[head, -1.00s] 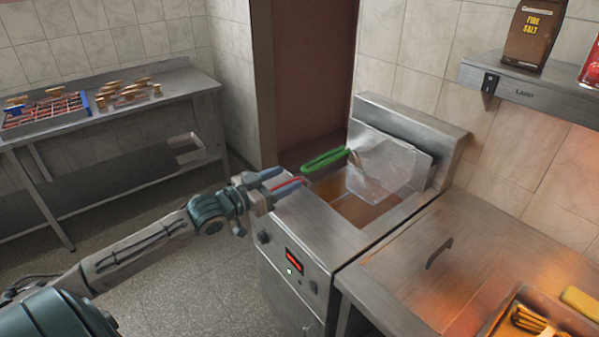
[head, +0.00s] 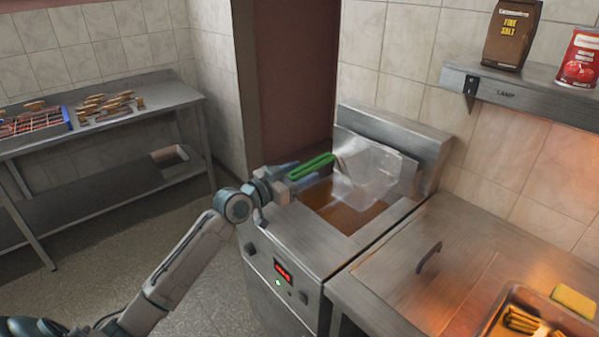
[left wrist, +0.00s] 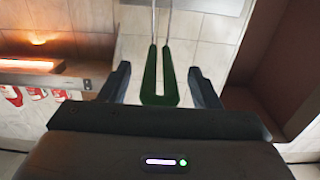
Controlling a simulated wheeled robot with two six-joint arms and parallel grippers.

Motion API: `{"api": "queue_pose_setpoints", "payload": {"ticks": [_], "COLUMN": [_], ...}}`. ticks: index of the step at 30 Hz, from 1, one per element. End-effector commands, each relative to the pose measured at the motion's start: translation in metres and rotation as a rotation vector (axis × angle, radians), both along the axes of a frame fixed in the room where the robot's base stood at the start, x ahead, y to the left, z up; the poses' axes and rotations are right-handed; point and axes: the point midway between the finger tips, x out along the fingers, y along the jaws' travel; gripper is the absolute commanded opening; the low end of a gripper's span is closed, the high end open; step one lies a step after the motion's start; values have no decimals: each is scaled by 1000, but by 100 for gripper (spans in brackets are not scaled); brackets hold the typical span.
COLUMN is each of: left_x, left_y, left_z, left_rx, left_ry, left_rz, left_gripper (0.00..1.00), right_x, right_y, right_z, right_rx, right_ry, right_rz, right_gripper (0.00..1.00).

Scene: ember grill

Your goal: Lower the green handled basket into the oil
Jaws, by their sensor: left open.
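The green handle (head: 311,167) belongs to a pale, see-through wire basket (head: 369,170) that sits above the brown oil (head: 341,205) at the back of the fryer. My left gripper (head: 281,173) is open at the near end of the handle. In the left wrist view the green handle (left wrist: 159,82) lies between the two spread fingers of the left gripper (left wrist: 159,85), with gaps on both sides. My right gripper is in neither view.
The steel fryer (head: 297,238) has a red display on its front. A steel counter with a handled lid (head: 395,290) adjoins it at right, with a tray of fries (head: 493,322). A wall shelf (head: 540,97) holds a salt bag and a can.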

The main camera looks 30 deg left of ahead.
Motion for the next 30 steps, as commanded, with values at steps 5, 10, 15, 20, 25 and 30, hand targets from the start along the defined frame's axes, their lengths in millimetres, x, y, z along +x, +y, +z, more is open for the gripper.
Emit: {"api": "queue_pose_setpoints", "payload": {"ticks": [5,10,15,20,25,30], "left_x": [1,1,1,1,1,1], "left_y": [0,0,0,0,-1,-1], "left_z": [0,0,0,0,1,9], "left_rx": [0,0,0,0,-1,0], "left_ry": [1,0,0,0,-3,-3], "left_rz": [0,0,0,0,0,-1], "left_gripper": [57,45,12,14,0,0], "right_x": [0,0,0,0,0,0], "right_y": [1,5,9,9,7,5], "right_z": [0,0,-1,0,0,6], "right_rx": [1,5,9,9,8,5], "right_ry": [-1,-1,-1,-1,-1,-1], "right_rz": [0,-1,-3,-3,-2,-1], "right_gripper": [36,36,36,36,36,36]}}
